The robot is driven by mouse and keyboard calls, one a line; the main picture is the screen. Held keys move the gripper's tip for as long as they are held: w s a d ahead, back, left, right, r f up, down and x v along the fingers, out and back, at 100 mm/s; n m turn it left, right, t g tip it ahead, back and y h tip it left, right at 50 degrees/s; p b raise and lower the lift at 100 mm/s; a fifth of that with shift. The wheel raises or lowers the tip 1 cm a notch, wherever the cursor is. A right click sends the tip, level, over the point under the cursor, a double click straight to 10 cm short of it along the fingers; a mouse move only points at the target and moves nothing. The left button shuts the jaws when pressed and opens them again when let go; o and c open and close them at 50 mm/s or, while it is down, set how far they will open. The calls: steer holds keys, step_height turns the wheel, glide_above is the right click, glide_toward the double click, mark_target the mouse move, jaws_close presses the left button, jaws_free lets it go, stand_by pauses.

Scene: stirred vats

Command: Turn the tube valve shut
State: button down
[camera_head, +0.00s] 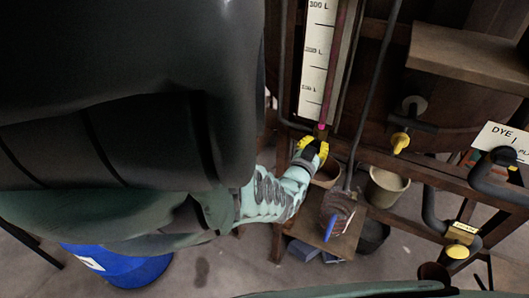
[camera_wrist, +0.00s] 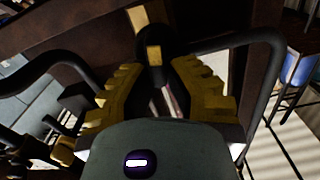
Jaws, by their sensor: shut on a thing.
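My gripper (camera_head: 312,149) is at the foot of the white scale board (camera_head: 316,60), where the tube (camera_head: 322,124) with magenta liquid comes down. Its yellow fingers are shut on the tube valve, which they mostly hide in the head view. In the wrist view my gripper (camera_wrist: 160,100) has one yellow finger on each side of a dark part with a tan piece (camera_wrist: 154,55) on it. I take this for the tube valve. Its handle angle cannot be made out.
A tap with a yellow handle (camera_head: 400,142) is to the right, above a beige bucket (camera_head: 386,186). A blue handle (camera_head: 331,226) is below, and a yellow-topped valve (camera_head: 458,251) lower right. Pipes and wooden rails crowd the gripper. A blue bucket (camera_head: 120,268) stands lower left.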

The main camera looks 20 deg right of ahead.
steer(key=shift+s+f, duration=0.1)
steer(key=shift+m, duration=0.3)
steer(key=shift+d+m+b, duration=0.1)
steer(key=shift+m+b, duration=0.2)
steer(key=shift+m, duration=0.3)
steer(key=shift+s+f+m, duration=0.1)
steer(key=shift+m, duration=0.3)
steer(key=shift+s+d+f+m+b, duration=0.15)
steer(key=shift+f+m+b, duration=0.15)
steer(key=shift+m+b, duration=1.95)
steer(key=shift+s+d+f+m+b, duration=0.15)
steer(key=shift+f+m+b, duration=0.1)
steer(key=shift+m+b, duration=2.05)
steer(key=shift+s+d+f+m+b, duration=0.15)
steer(key=shift+f+m+b, duration=0.15)
steer(key=shift+m+b, duration=1.95)
